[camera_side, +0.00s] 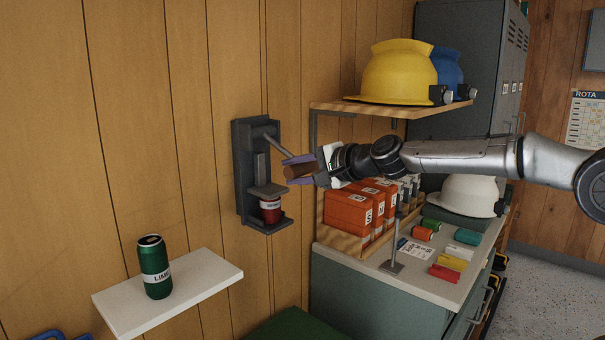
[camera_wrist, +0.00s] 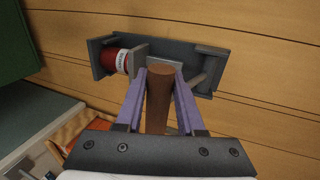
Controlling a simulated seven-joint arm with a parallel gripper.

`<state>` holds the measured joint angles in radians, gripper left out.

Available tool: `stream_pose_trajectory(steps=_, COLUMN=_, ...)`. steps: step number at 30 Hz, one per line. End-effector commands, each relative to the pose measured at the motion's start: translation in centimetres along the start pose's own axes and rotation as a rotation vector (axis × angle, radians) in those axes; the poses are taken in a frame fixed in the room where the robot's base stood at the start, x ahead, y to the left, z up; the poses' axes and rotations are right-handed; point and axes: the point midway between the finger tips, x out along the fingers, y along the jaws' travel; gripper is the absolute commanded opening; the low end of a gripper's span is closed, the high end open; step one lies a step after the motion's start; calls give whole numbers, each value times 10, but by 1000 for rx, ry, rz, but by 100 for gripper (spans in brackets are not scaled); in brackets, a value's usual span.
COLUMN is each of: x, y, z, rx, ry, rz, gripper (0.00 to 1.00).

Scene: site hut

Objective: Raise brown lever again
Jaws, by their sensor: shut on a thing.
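The brown lever (camera_wrist: 159,95) is a thick brown handle on the grey wall-mounted can press (camera_side: 243,170). In the side view the lever (camera_side: 299,172) sits at about mid-height of the press, out in front of it, on a grey arm sloping down from the press's top. My gripper (camera_side: 301,170) has purple fingers, one on each side of the handle, and is shut on it. In the wrist view my gripper (camera_wrist: 160,98) also has the handle between its fingers. A red can (camera_side: 270,210), looking short, stands in the press under its grey plate (camera_side: 267,189).
A green can (camera_side: 154,267) stands on a white wall shelf (camera_side: 190,290) at the lower left. Orange boxes (camera_side: 347,211) stand on the cabinet close below my gripper. A wooden shelf (camera_side: 395,112) with yellow (camera_side: 398,75) and blue helmets is above right.

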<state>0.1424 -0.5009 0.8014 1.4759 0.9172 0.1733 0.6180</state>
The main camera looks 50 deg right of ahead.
Motion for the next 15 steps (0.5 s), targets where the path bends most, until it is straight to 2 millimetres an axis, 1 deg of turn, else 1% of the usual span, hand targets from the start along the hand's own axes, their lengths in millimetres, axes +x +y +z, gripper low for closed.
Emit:
stream_pose_trajectory(steps=1, x=-6, y=-11, z=0, rx=-1, ry=2, rz=-13, gripper=6)
stream_pose_trajectory(steps=6, x=-14, y=-22, z=0, rx=-1, ry=3, rz=-17, gripper=6)
stream_pose_trajectory(steps=15, x=-16, y=-24, z=0, rx=-1, ry=3, rz=-17, gripper=6)
